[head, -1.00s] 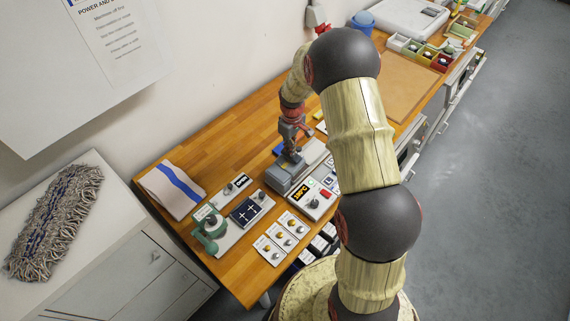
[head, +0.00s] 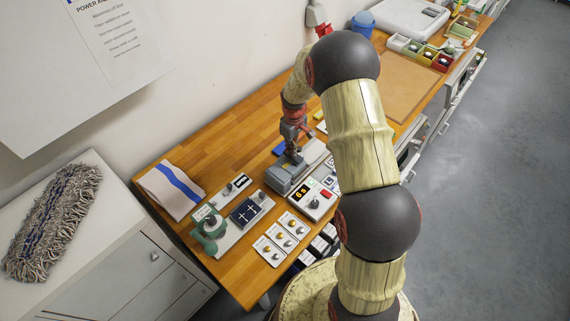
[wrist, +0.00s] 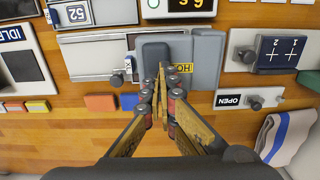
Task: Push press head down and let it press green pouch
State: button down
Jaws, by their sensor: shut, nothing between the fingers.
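The press head (head: 281,179) is a grey block on the press at the middle of the bench. In the wrist view it is grey with a darker pad (wrist: 153,50) and a yellow HOT label. My gripper (head: 297,159) is shut and empty, with its fingertips down at the press head. In the wrist view the fingertips (wrist: 162,72) overlap the dark pad's edge; contact is hard to judge. No green pouch shows; whatever lies under the press head is hidden.
A green clamp-like device (head: 210,232) and a dark panel with crosses (head: 246,211) stand left of the press. A folded cloth with a blue stripe (head: 172,190) lies near the wall. Orange and blue blocks (wrist: 100,103) lie close to my gripper.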

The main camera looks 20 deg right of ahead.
notch_tip(320, 180, up, 13)
jog(key=p, duration=0.6)
dwell(1.2)
dwell(0.5)
jog(key=s+a+m+t+b, duration=0.1)
jog(key=s+a+b, duration=0.3)
jog(key=s+b, duration=0.4)
jog(key=s+a+r+m+t+b, duration=0.1)
jog(key=s+a+m+t+b, duration=0.1)
jog(key=s+a+b, duration=0.3)
jog(key=s+a+r+m+t+b, duration=0.1)
jog(key=s+a+b, duration=0.4)
jog(key=s+b, duration=0.7)
jog(key=s+t, duration=0.1)
jog(key=s, duration=0.4)
jog(key=shift+t+b, duration=0.3)
jog(key=shift+b, duration=0.05)
